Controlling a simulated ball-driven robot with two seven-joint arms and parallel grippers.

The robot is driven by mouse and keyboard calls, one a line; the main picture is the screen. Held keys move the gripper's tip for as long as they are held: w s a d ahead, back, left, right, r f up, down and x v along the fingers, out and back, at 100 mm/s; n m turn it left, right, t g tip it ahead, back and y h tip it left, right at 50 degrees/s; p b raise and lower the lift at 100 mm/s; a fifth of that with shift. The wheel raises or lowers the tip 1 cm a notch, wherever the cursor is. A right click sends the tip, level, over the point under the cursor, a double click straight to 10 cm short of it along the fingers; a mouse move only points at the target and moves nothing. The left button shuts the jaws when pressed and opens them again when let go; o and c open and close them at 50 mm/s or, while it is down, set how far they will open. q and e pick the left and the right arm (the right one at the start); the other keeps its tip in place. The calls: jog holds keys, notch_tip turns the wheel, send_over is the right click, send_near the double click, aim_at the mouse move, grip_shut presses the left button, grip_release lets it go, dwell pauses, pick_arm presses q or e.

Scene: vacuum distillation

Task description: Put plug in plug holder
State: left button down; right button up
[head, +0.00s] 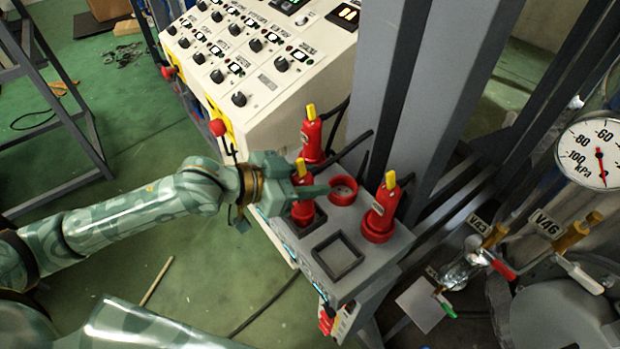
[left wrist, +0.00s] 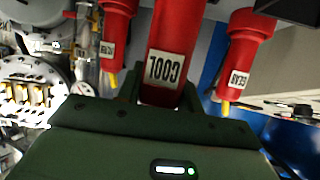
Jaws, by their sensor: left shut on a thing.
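My left gripper (head: 308,187) is shut on a red plug (head: 303,211) with a yellow top. In the left wrist view this plug (left wrist: 168,55) carries a label reading COOL. It stands about upright over or in a black square plug holder (head: 320,217) on the grey box; I cannot tell whether it is fully seated. A second square holder (head: 338,256) nearby is empty. A round red socket (head: 343,190) behind is empty. My right gripper is not in view.
Two other red plugs stand upright on the box, one behind (head: 311,139) and one at right (head: 380,216). A control panel (head: 262,75) with knobs rises behind. A grey post (head: 415,80) stands behind the box. Valves and a pressure gauge (head: 592,152) are at right.

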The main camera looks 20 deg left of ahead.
pick_arm(q)
jog(key=shift+f, duration=0.1)
jog(key=c, duration=0.9)
grip_release()
jog(key=shift+r+v, duration=0.2)
jog(key=shift+v, duration=5.85)
